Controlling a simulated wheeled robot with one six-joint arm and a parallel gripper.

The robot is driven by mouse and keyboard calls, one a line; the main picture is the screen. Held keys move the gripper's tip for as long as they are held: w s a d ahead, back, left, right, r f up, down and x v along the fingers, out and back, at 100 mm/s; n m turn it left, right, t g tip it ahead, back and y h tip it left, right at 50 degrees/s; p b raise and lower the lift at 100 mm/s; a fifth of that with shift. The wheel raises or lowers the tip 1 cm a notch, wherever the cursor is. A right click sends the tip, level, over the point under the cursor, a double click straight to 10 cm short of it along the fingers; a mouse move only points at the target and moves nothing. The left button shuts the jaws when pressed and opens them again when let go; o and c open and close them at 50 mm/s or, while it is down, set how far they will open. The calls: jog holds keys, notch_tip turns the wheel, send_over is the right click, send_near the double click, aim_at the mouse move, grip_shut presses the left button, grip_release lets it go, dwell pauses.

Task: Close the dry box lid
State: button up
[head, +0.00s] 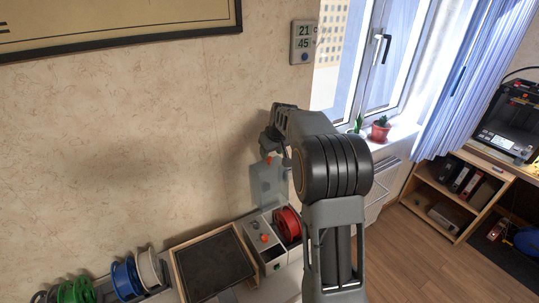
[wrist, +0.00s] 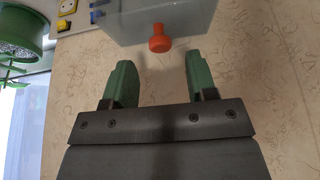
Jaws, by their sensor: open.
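The dry box lid (head: 264,184) is a clear, bluish panel standing raised near the wall, above the box that holds a red spool (head: 287,224). An orange knob (head: 268,159) sits at its upper edge. In the wrist view the lid (wrist: 150,14) is at the top, with its orange knob (wrist: 160,40) pointing towards my fingers. My gripper (wrist: 161,70) is open and empty, its two green fingers spread with the knob ahead of the gap. In the head view my gripper (head: 272,142) is just above the knob, partly hidden by my arm.
Left of the box are a dark-topped tray (head: 213,264) and several spools, including a blue one (head: 126,279). A window (head: 372,55) with a potted cactus (head: 380,130) is to the right. The patterned wall (head: 120,150) is close behind the lid.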

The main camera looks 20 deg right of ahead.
aim_at(269, 158)
jog(key=shift+x, duration=1.85)
jog(key=shift+c, duration=0.5)
grip_shut()
